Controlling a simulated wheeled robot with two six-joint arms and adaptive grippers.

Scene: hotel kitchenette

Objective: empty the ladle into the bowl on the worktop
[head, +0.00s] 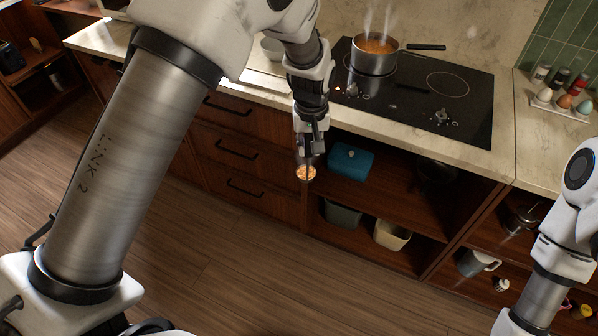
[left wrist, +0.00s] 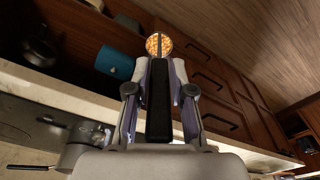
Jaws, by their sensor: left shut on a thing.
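My left gripper (head: 311,143) is shut on the ladle, in front of the worktop's front edge. The ladle's cup (head: 306,172) hangs below the fingers, over the floor side of the open shelves, and holds orange soup with pieces in it. The left wrist view shows the filled cup (left wrist: 159,44) just beyond the fingertips of my left gripper (left wrist: 159,72). A pale bowl (head: 271,48) stands on the worktop left of the hob, partly hidden by my left arm. My right arm shows at the right edge; its gripper is out of view.
A steaming steel pot (head: 374,58) of orange soup stands on the black hob (head: 455,105), its handle pointing right. A blue box (head: 351,160) and bins (head: 392,235) sit on the open shelves below. A rack of eggs and jars (head: 563,100) stands far right.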

